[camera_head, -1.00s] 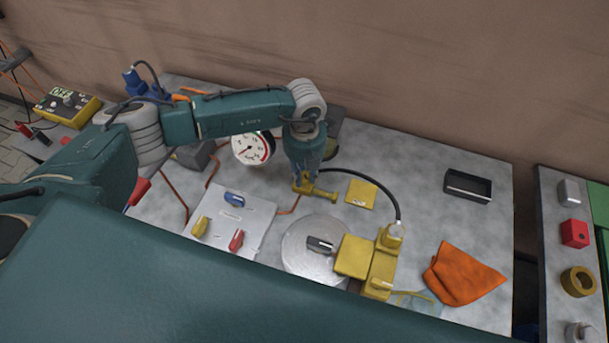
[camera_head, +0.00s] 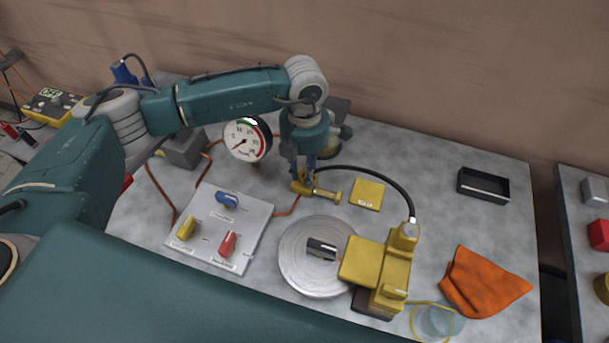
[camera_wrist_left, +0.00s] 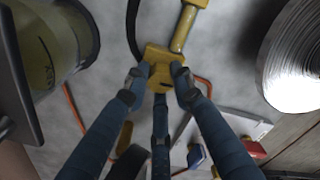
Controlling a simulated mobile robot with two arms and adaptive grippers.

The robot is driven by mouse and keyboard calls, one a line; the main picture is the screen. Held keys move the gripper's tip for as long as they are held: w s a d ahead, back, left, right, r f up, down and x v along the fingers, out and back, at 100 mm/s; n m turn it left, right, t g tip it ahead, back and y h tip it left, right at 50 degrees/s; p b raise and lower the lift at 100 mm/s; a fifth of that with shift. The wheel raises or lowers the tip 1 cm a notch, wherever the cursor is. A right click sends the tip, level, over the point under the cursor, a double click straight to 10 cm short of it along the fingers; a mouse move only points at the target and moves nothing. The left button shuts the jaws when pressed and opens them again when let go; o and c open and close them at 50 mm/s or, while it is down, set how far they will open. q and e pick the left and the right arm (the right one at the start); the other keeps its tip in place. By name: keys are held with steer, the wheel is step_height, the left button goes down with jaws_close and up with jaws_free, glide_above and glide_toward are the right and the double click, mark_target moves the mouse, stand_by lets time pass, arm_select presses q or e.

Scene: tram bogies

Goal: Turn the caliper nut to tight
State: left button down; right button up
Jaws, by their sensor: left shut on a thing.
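A yellow brake caliper (camera_head: 392,268) sits over the right edge of a round grey disc (camera_head: 300,275), with a black hose at its top. A dark knob-like piece (camera_head: 322,248) lies over the disc beside the caliper. I cannot make out which part is the nut. My left gripper (camera_head: 302,182) points down behind the disc, shut on the block end of a yellow tool (camera_head: 328,194). In the left wrist view the fingers (camera_wrist_left: 158,80) close around this yellow block, and its bar (camera_wrist_left: 184,30) sticks out beyond them. My right gripper is not in view.
A panel with blue, yellow and red levers (camera_head: 250,222) lies left of the disc. A pressure gauge (camera_head: 246,140) stands behind it. A yellow plate (camera_head: 367,194), an orange cloth (camera_head: 484,282), a glass (camera_head: 438,322) and a black tray (camera_head: 483,185) are on the table. The back right is mostly clear.

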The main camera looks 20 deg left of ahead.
mark_target(304, 172)
arm_select(q)
steer(key=shift+m+b, duration=0.3)
steer(key=shift+m, duration=0.1)
steer(key=c, duration=1.5)
jaws_free()
steer(key=shift+o, duration=0.2)
steer(key=shift+r, duration=0.1)
step_height(304, 172, up, 12)
